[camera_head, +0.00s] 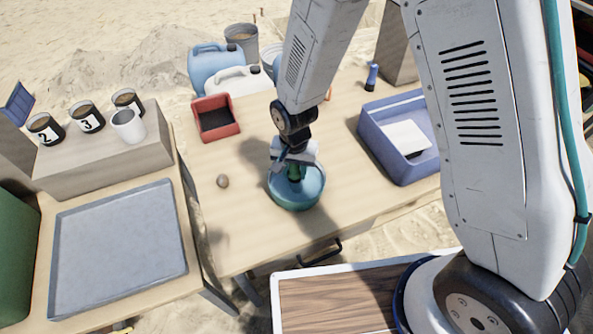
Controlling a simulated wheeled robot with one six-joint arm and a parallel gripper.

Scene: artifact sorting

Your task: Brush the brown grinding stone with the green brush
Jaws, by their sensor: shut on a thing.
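My gripper (293,163) points down over a round teal container (297,195) on the wooden table. It is shut on a green thing (294,173), which looks like the green brush, with its lower part inside or in front of the container; I cannot tell which. The bristles are not visible. A small rounded brown stone (222,181), which may be the grinding stone, lies on the table to the left of the container, apart from my gripper.
A red tray (215,135) stands at the back left, and a blue-purple bin (372,145) with a white thing inside stands at the right. The wood around the stone is clear.

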